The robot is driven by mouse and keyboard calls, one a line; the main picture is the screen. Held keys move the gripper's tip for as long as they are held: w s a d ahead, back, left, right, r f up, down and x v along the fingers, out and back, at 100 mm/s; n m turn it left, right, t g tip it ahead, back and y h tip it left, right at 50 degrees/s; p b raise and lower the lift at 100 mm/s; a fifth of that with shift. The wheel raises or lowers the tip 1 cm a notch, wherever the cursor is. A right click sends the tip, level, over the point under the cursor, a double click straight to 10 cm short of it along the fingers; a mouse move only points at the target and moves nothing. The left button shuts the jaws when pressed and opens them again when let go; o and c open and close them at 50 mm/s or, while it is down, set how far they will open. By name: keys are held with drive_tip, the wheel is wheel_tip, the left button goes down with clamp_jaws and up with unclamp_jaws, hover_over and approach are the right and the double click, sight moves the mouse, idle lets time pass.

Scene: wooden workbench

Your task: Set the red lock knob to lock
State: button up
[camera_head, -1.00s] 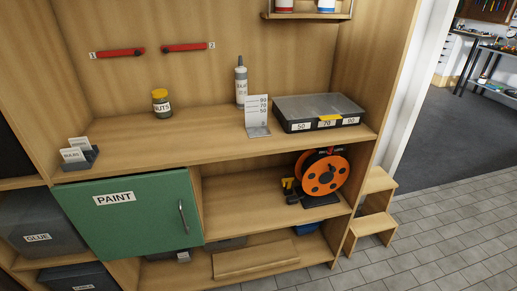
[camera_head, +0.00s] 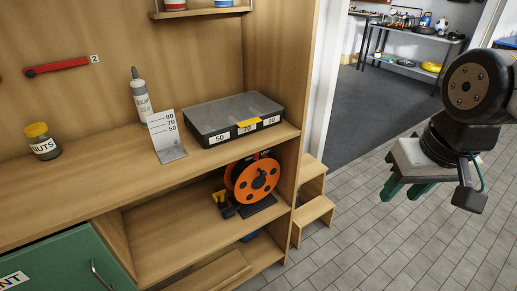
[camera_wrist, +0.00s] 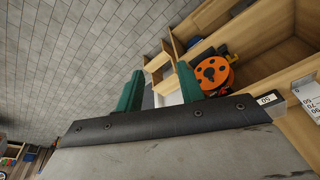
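An orange cable reel (camera_head: 256,178) with a black stand sits on the lower shelf of the wooden bench, under the right end of the worktop. A small reddish part shows at its top edge, too small to tell whether it is the lock knob or how it is set. The reel also shows in the wrist view (camera_wrist: 212,74). My gripper (camera_head: 403,190) has green fingers and hangs over the tiled floor, right of the bench and well apart from the reel. In the wrist view its fingers (camera_wrist: 160,88) are spread with nothing between them.
A clear-lidded organizer box (camera_head: 233,117), a price-like card stand (camera_head: 165,140), a bottle (camera_head: 141,97) and a nuts jar (camera_head: 42,142) stand on the worktop above. Wooden steps (camera_head: 312,210) stand right of the bench. The tiled floor (camera_head: 360,245) is clear.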

drive_tip(key=w+a+f+t+y, duration=0.1)
drive_tip(key=w+a+f+t, duration=0.15)
drive_tip(key=w, duration=0.45)
drive_tip(key=w+a+f+t, duration=0.15)
drive_tip(key=w+a, duration=0.25)
drive_tip(key=w, duration=0.4)
drive_tip(key=n+t+y, duration=0.2)
drive_tip(key=t, duration=0.6)
approach(257, 155)
drive_tip(key=w+f, duration=0.3)
drive_tip(key=w, duration=0.1)
drive_tip(key=s+t+y, duration=0.1)
drive_tip(key=t, duration=0.1)
drive_tip(key=shift+t, duration=0.3)
drive_tip(key=x, duration=0.8)
drive_tip(key=shift+s+a+r, duration=0.15)
drive_tip(key=shift+a+r, duration=0.15)
clamp_jaws()
